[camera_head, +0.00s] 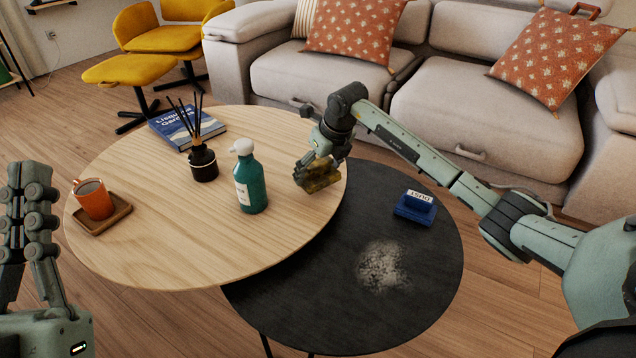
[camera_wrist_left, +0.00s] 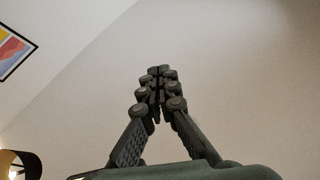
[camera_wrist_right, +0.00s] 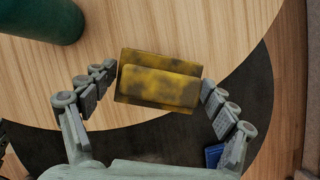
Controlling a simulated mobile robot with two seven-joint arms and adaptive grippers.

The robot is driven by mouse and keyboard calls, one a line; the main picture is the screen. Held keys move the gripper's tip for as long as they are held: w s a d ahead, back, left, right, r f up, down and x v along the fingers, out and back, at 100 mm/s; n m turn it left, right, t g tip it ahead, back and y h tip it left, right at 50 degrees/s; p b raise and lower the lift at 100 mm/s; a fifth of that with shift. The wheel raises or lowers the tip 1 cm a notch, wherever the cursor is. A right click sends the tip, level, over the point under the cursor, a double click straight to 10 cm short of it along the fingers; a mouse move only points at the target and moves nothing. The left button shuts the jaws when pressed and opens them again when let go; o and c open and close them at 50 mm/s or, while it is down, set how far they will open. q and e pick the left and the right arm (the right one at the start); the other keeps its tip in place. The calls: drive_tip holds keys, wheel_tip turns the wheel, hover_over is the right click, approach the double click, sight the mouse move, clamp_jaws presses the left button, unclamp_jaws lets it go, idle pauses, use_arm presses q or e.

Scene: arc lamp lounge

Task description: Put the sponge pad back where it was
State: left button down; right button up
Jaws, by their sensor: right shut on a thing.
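The sponge pad (camera_head: 320,182) is a yellow block with dark stains. My right gripper (camera_head: 316,168) is shut on it at the right edge of the wooden table (camera_head: 130,255). In the right wrist view the sponge pad (camera_wrist_right: 160,80) lies across between the two fingers, above the wood grain. I cannot tell whether its underside touches the tabletop. My left gripper (camera_head: 30,172) is at the far left, pointing up and away from the tables. In the left wrist view its fingertips (camera_wrist_left: 160,74) meet with nothing between them.
A teal pump bottle (camera_head: 250,182), a black reed diffuser (camera_head: 203,163), a blue book (camera_head: 186,127) and an orange mug (camera_head: 94,200) on a wooden coaster stand on the wooden table. The lower black table (camera_head: 430,300) bears a blue block marked DUST (camera_head: 414,208) and a pale dusty patch (camera_head: 381,266).

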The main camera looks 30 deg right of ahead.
sight(321, 175)
use_arm(q)
drive_tip(key=shift+s+a+r+t, duration=0.25)
drive_tip(key=shift+s+r+t, duration=0.1)
drive_tip(key=shift+r+t, duration=0.15)
use_arm(e)
drive_tip(key=shift+f, duration=1.75)
use_arm(q)
drive_tip(key=shift+b, duration=0.35)
use_arm(e)
drive_tip(key=shift+f, duration=0.1)
drive_tip(key=o, duration=1)
use_arm(q)
drive_tip(key=shift+s, duration=0.1)
